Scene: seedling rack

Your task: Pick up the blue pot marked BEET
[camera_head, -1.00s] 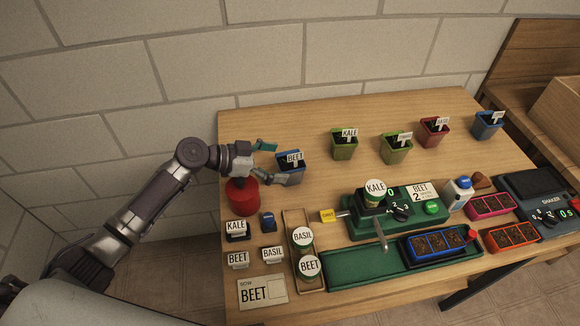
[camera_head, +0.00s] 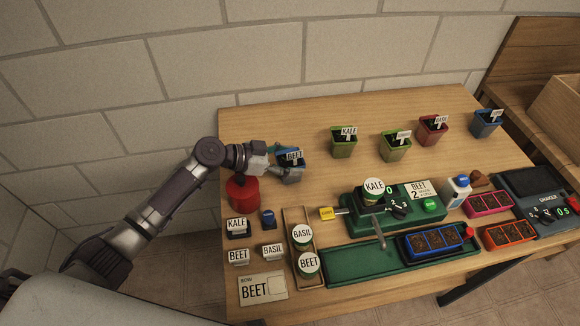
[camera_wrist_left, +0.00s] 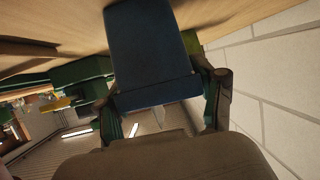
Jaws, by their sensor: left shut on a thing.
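The blue pot marked BEET (camera_head: 292,165) is at the back left of the table, with a white BEET label standing in it. My left gripper (camera_head: 284,162) is shut on this pot, its fingers on either side. In the left wrist view the blue pot (camera_wrist_left: 150,55) fills the upper middle between the two fingers (camera_wrist_left: 165,105). I cannot tell whether the pot's base touches the table. My right gripper does not show.
Green KALE pot (camera_head: 343,147), another green pot (camera_head: 394,151), a red pot (camera_head: 431,133) and a blue pot (camera_head: 486,125) stand along the back. A green seeder machine (camera_head: 372,222) stands in front.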

